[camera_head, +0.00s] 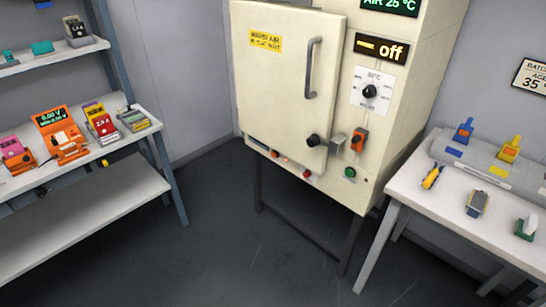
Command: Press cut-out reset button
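A cream oven cabinet (384,150) stands on dark legs at the back middle, its door (283,75) shut. Along its lower front edge are a small red button (307,174) and a green button (350,173). I cannot read labels that tell which one is the cut-out reset. An orange switch (359,139) and a black door knob (314,140) sit above them. A dial (369,91) is on the right panel, below a display (381,49) that reads "off". Neither of my grippers is in view.
A shelf rack (90,200) with several coloured devices stands at the left. The dark floor (215,245) before the oven is clear.

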